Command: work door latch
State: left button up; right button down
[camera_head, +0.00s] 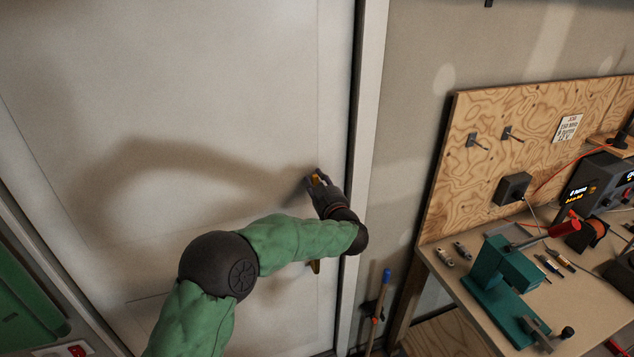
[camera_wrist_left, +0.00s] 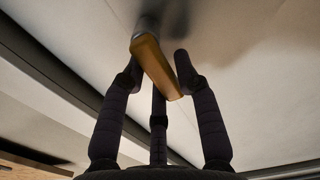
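The white door (camera_head: 215,100) fills the left and middle of the head view. A gap shows beside the right fingertip; I cannot tell whether the left one touches. In the head view my left gripper (camera_head: 318,180) is at the door's right edge and mostly hides the lever. My right gripper is not in view.
The door frame (camera_head: 369,130) runs down right of the door. A small brass piece (camera_head: 314,266) shows below my forearm. To the right stand a workbench (camera_head: 590,305) with a teal press (camera_head: 500,280) and a plywood pegboard (camera_head: 500,110). A blue-tipped rod (camera_head: 380,305) leans beside the frame.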

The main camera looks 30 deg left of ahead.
pick_arm(q)
grip_shut()
jog(key=shift+d+r+m+p, duration=0.1)
jog(key=shift+m+p, duration=0.3)
jog(key=shift+p, duration=0.3)
jog(key=shift+w+d+f+m+p, duration=0.35)
jog(key=shift+f+m+p, duration=0.3)
jog(key=shift+m+p, duration=1.85)
jog(key=shift+w+d+f+m+p, duration=0.35)
jog(key=shift+f+m+p, duration=0.3)
jog(key=shift+m+p, duration=1.8)
jog(key=shift+w+d+f+m+p, duration=0.2)
jog(key=shift+w+f+m+p, duration=0.35)
jog(key=shift+m+p, duration=1.9)
jog(key=shift+s+f+m+b, duration=0.15)
jog(key=shift+m+b, duration=0.5)
jog(key=shift+m, duration=0.25)
